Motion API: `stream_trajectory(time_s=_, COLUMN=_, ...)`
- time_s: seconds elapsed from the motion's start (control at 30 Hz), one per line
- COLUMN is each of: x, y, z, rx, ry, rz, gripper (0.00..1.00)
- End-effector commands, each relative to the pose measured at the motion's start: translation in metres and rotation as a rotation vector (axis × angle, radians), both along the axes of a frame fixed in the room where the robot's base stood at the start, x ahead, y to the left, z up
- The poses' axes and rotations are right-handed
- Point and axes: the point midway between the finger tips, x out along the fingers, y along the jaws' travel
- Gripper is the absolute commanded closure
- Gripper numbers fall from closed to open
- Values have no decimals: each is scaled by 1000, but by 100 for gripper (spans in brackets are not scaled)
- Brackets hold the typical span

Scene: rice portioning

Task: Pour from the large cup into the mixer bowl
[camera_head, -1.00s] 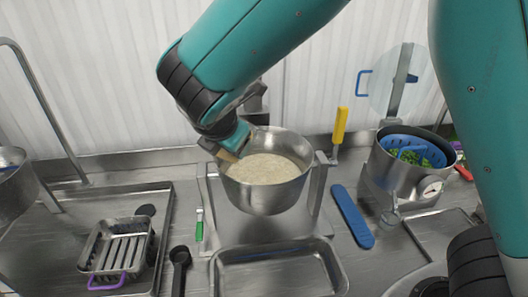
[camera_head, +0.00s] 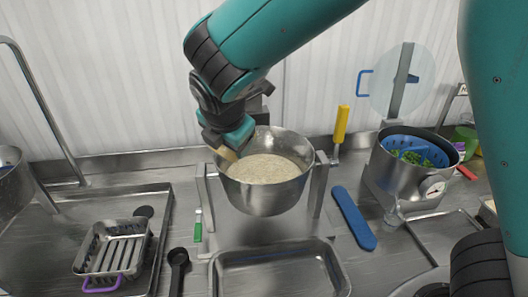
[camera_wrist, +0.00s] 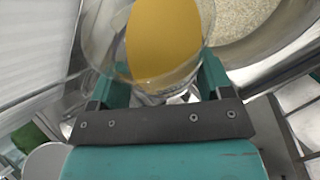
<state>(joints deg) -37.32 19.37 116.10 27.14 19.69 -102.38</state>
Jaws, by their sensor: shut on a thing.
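The mixer bowl (camera_head: 262,198) is a steel bowl on a stand in the middle of the counter, with pale, grainy rice-like contents. Its steel rim also shows at the upper right of the wrist view (camera_wrist: 262,72). My gripper (camera_head: 229,142) is at the bowl's left rear rim. In the wrist view my gripper (camera_wrist: 160,84) is shut on the large cup (camera_wrist: 105,42), a clear cup with yellow-orange contents. The cup is beside and partly over the bowl's rim. In the head view the cup is mostly hidden by my gripper; a small tan patch shows below it. I cannot see any stream falling.
A pot with a blue basket and greens (camera_head: 405,185) stands at the right. A yellow handle (camera_head: 341,124) stands behind. An empty steel tray (camera_head: 280,272) is in front; a slotted steel basket (camera_head: 110,250) is at the left.

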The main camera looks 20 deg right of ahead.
Motion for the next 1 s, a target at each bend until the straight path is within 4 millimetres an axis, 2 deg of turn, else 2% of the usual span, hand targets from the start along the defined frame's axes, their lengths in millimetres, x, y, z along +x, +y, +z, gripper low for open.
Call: stream_trajectory(time_s=1.0, x=1, y=-3, z=9, rx=124, ry=40, rz=-1, gripper=62)
